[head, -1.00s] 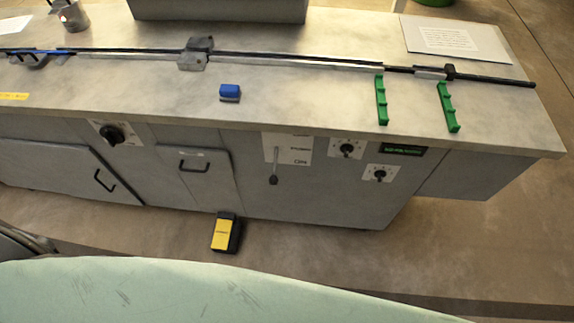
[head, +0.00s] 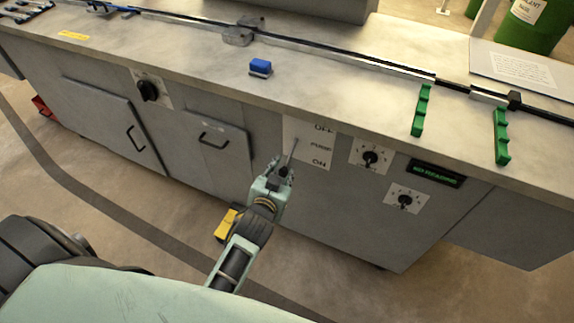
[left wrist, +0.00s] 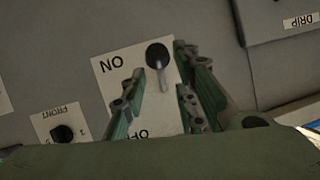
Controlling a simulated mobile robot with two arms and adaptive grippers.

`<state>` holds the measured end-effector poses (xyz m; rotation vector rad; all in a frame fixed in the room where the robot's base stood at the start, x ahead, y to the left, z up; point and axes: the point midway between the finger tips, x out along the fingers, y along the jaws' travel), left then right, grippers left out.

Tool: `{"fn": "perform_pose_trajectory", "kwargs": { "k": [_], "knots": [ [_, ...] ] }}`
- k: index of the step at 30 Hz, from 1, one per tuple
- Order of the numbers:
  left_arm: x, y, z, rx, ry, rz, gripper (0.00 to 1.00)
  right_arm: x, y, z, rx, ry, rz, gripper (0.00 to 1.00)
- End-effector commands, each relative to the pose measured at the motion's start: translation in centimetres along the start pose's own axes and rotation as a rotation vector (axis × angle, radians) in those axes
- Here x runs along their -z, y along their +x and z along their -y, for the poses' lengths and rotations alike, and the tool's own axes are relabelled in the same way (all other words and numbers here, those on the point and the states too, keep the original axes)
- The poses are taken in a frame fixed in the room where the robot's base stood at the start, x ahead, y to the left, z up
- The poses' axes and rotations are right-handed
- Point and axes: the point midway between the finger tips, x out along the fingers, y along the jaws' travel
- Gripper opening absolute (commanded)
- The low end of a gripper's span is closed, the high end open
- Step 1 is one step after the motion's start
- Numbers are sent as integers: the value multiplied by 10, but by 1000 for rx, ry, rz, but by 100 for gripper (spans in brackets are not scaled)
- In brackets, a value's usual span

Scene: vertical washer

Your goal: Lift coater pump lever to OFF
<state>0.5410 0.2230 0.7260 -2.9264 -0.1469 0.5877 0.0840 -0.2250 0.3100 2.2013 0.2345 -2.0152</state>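The pump lever (left wrist: 158,57) is a thin metal rod with a dark round knob, on a white plate (head: 317,150) on the front of the grey bench. My right gripper is not in view.
Two dials (head: 370,158) and a green-lit display (head: 436,173) are right of the plate. A cabinet door handle (head: 212,141) is to its left. A yellow and black pedal (head: 228,222) lies on the floor below. Green holders (head: 421,110) and a blue block (head: 260,67) are on the bench top.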

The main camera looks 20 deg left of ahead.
Motion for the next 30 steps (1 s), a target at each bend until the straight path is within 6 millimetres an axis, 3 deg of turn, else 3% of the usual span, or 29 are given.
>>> {"fn": "perform_pose_trajectory", "kwargs": {
  "k": [6,12,22,30],
  "knots": [
    [1,38,0,0,3,-1,28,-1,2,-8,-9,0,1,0],
    [0,58,0,-1,2,1,28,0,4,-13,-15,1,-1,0],
    [0,62,0,-1,1,1,28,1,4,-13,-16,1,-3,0],
    [0,62,0,-2,1,1,5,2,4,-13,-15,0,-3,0]
  ]
}}
